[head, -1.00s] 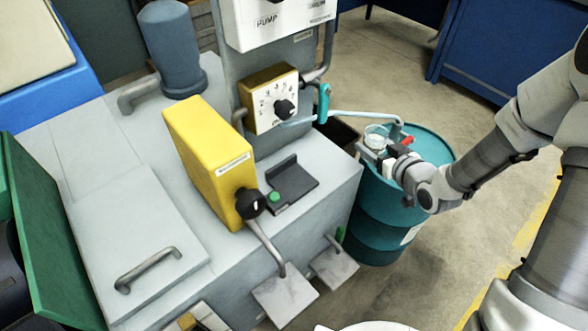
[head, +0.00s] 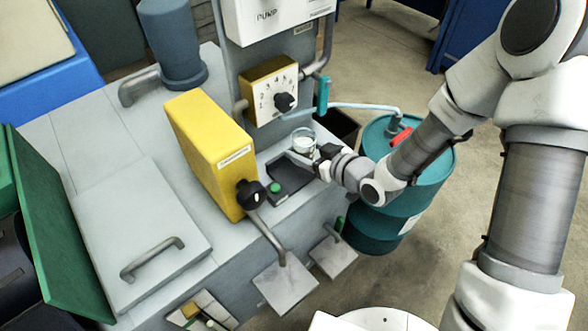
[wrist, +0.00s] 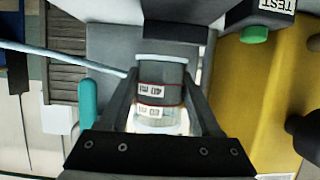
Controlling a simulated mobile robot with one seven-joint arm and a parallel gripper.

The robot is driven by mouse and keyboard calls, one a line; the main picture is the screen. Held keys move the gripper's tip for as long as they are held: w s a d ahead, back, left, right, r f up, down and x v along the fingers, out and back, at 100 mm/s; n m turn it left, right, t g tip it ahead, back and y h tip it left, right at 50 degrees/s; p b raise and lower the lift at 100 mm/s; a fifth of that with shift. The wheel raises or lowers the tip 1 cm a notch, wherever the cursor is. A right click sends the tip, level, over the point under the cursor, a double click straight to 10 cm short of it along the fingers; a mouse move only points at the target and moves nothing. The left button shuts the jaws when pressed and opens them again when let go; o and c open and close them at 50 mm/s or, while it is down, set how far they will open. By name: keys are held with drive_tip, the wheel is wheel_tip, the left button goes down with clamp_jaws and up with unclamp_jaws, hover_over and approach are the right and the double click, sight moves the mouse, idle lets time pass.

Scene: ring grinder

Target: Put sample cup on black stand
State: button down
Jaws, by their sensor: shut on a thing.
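The sample cup (head: 303,141) is a clear cup with white marking labels. In the wrist view the cup (wrist: 158,92) sits between the two fingers of my gripper (wrist: 165,100), which is shut on it. In the head view my gripper (head: 318,155) holds the cup at the back right end of the black stand (head: 290,178), on the grey machine top. The cup looks upright. I cannot tell whether its base touches the stand or is above it. Part of the stand is hidden behind my gripper.
A yellow box (head: 208,150) with a black knob stands left of the stand. A green button (head: 275,187) is at the stand's front. The dial panel (head: 272,98) and a light-blue hose (head: 355,106) are behind. A teal drum (head: 425,185) stands to the right.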

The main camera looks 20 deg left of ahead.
drive_tip(key=shift+s+a+f, duration=0.35)
drive_tip(key=shift+a+f, duration=0.05)
drive_tip(key=shift+a, duration=0.15)
drive_tip(key=shift+s+a+f, duration=0.3)
drive_tip(key=shift+a+f, duration=0.1)
drive_tip(key=shift+a, duration=0.1)
drive_tip(key=shift+f+b, duration=0.95)
drive_tip(key=shift+f, duration=0.95)
drive_tip(key=shift+f, duration=0.2)
drive_tip(key=shift+c, duration=0.5)
unclamp_jaws()
